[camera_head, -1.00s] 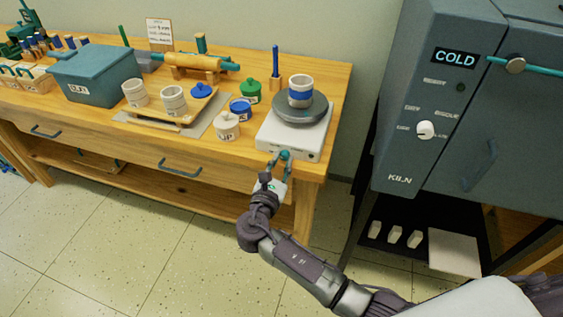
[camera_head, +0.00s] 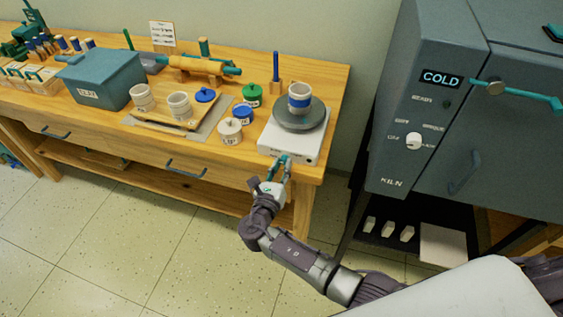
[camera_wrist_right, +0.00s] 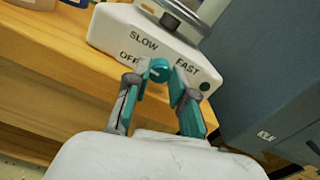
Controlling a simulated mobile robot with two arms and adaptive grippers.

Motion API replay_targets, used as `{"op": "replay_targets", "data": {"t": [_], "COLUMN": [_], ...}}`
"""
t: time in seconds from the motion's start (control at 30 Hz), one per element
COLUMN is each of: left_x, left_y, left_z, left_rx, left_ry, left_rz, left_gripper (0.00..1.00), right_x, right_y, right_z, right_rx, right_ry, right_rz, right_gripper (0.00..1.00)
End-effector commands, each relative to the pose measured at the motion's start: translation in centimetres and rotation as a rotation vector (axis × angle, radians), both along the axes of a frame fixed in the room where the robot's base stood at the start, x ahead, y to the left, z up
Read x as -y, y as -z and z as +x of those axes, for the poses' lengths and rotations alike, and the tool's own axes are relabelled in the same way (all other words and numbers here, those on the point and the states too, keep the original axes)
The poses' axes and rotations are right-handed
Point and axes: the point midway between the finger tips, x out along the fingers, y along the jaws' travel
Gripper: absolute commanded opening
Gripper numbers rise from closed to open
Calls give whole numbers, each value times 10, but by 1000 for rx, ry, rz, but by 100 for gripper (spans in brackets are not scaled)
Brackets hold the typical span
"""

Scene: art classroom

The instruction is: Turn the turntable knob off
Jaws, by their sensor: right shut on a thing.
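The turntable is a white box (camera_head: 286,142) with a round grey disc (camera_head: 318,119) on top, at the right end of the wooden table. A white cup with a blue band (camera_head: 299,98) stands on the disc. In the right wrist view, the teal knob (camera_wrist_right: 159,70) is on the box's front face, among the words SLOW, FAST and OFF. My right gripper (camera_head: 282,160) is at that front face; its fingers (camera_wrist_right: 158,80) are shut on the knob from both sides. The fingers partly cover the knob, and I cannot tell its setting for sure. My left gripper is out of view.
The kiln (camera_head: 390,155) stands to the right of the table, its display reading COLD. The floor in front is clear.

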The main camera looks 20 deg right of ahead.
Motion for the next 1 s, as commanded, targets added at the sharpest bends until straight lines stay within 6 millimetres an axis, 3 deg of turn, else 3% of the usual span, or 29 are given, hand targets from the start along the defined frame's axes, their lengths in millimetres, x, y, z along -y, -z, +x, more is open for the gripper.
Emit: {"op": "replay_targets", "data": {"t": [0.5, 0.53, 0.67, 1.0], "left_x": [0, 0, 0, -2], "left_y": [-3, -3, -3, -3], "left_z": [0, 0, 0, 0], "left_rx": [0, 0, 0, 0], "left_ry": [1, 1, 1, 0], "left_rz": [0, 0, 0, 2], "left_gripper": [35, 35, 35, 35], "right_x": [0, 0, 0, -1], "right_y": [0, 0, 0, 0], "right_z": [0, 0, 0, -2], "right_rx": [-16, -16, -16, -15], "right_ry": [0, 0, 0, 0], "right_rz": [-24, -23, -23, -22], "right_gripper": [0, 26, 47, 49]}}
